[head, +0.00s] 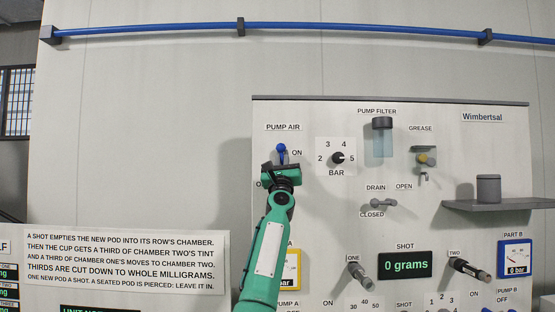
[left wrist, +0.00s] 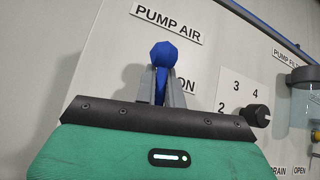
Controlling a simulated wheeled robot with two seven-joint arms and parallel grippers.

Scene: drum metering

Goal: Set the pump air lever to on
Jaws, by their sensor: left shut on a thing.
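The pump air lever (head: 281,149) is blue with a ball-shaped end and sits under the PUMP AIR label on the white panel. It points upward, beside the word ON; its lower part is hidden behind my gripper. In the left wrist view the blue lever (left wrist: 164,56) stands between the two grey fingers. My left gripper (head: 281,162) is shut on the lever, just below its ball end; its fingers also show in the left wrist view (left wrist: 161,88). My right gripper is not in view.
The bar knob (head: 338,158) is just right of the lever, pointing near 5. The pump filter (head: 382,138), grease valve (head: 424,160) and drain lever (head: 381,203) stand further right. A grey shelf (head: 510,204) juts out at the right.

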